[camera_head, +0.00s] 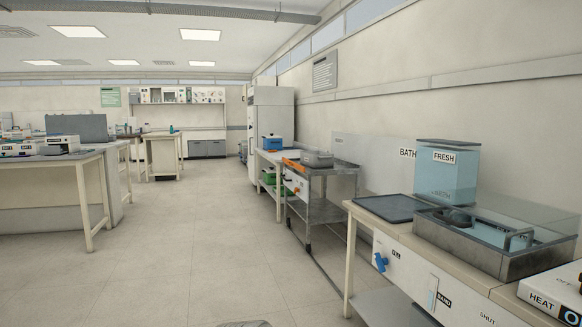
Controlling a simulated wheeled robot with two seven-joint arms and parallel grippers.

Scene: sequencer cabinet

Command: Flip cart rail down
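A grey metal cart (328,214) stands on the floor right of the middle, between a white bench and the near right bench. It has a top level and a lower shelf. A grey metal tray or box (318,158) sits on its top. A raised edge (345,165) runs along the cart's top; I cannot tell at this size which part is the rail or whether it is up or down. Neither of my grippers is in view.
The near right bench (362,213) holds a dark flat lid, a glass-sided bath (510,259) and a blue FRESH container (447,176). A blue knob (381,262) sticks out of its front. Left benches (50,160) hold equipment. The floor (190,235) in the middle is clear.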

